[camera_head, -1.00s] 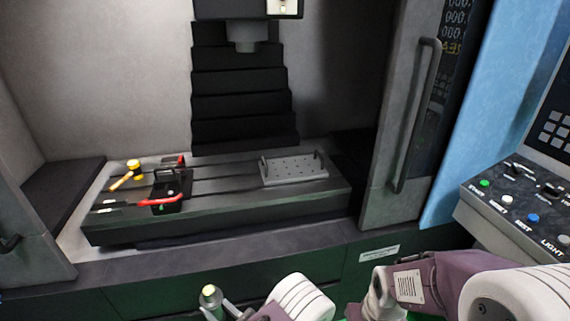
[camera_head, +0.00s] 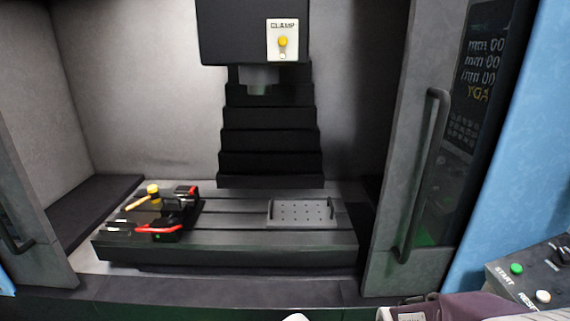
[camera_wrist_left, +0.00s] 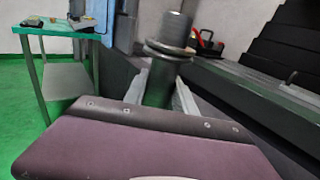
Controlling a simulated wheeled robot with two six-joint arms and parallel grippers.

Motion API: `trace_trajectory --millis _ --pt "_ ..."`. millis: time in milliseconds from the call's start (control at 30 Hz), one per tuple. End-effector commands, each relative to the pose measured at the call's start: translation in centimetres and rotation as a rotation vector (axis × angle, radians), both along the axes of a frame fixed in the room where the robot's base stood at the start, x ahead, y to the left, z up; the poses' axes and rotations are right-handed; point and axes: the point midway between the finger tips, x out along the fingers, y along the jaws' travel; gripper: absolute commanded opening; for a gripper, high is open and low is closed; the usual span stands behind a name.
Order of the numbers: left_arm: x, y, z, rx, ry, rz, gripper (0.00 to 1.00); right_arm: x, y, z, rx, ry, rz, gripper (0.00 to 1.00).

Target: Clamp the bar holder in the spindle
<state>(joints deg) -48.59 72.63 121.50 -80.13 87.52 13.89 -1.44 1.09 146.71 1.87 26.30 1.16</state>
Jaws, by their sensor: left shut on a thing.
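The spindle (camera_head: 258,82) points down under the dark machine head (camera_head: 232,35). A white panel (camera_head: 283,40) labelled CLAMP, with a yellow button, is on the head's front. The spindle's underside is not clearly visible. In the left wrist view my left gripper (camera_wrist_left: 163,92) is shut on the bar holder (camera_wrist_left: 160,78). The holder stands out beyond the fingers, with a dark greenish body, a grey flange and a metallic cylindrical end. The holder and left fingers are not visible in the head view. My right gripper is not in view; only part of my right arm shows at bottom right.
The machine table (camera_head: 250,240) carries a perforated plate (camera_head: 302,212) at right and a vise-like fixture (camera_head: 180,210), yellow-headed mallet (camera_head: 152,191) and red-handled tool (camera_head: 157,229) at left. The door (camera_head: 410,150) with its handle stands at right. Space between spindle and table is clear.

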Motion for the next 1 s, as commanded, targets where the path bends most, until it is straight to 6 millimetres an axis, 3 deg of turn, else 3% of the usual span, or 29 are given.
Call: trace_trajectory --millis 33,1000 --pt "0.0 0.0 2.7 0.002 -0.003 0.0 0.0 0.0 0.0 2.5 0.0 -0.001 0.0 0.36" --pt "0.0 0.0 25.0 0.001 -0.002 0.0 0.0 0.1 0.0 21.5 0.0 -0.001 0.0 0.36"
